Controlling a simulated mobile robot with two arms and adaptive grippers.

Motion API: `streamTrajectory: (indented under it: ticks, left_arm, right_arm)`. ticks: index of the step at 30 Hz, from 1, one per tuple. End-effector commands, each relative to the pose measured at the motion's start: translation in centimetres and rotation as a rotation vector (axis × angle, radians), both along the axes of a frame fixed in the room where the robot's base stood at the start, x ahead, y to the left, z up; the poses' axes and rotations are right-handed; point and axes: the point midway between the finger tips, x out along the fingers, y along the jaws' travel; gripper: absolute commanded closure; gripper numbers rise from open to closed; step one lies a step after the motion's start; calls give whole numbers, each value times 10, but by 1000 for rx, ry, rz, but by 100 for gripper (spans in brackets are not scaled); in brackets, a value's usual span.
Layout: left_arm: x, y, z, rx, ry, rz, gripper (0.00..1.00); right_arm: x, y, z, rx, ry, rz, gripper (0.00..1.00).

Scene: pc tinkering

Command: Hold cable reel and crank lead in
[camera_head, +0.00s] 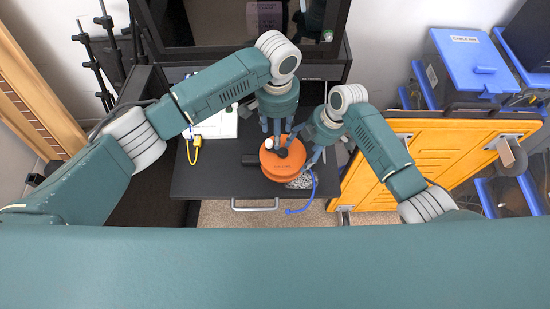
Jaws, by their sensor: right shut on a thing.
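The orange cable reel (282,172) sits on the black pull-out shelf (215,185), near its front edge. A dark crank arm with a white knob (269,143) is on top of the reel. A blue lead (300,211) runs from the reel's right side over the shelf's front edge. My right gripper (303,150) is shut on the reel at its upper right. My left gripper (277,130) points down just behind the reel, its fingertips close to the knob. Whether they touch the knob or are closed is not clear.
A yellow connector on a cable (194,150) and a white device (218,125) lie left on the shelf. A dark monitor or cabinet (250,55) stands behind. A yellow cart panel (430,160) and blue bins (470,65) are at the right. The shelf's front left is clear.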

Motion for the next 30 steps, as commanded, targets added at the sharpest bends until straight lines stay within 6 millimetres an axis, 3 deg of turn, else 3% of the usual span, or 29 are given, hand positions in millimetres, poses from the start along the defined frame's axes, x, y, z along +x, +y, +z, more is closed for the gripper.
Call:
streamTrajectory:
  ticks: [1,3,11,30]
  left_arm:
    - [0,0,-1,0,0,0,53]
    - [1,1,-1,0,0,1,67]
    - [11,24,5,0,1,0,68]
    - [12,23,-59,0,1,1,68]
  right_arm:
    - [-9,-7,-12,-20,22,-2,59]
    - [-9,-7,-12,-20,22,-2,59]
    - [-9,-7,-12,-20,22,-2,59]
    - [-9,-7,-12,-20,22,-2,59]
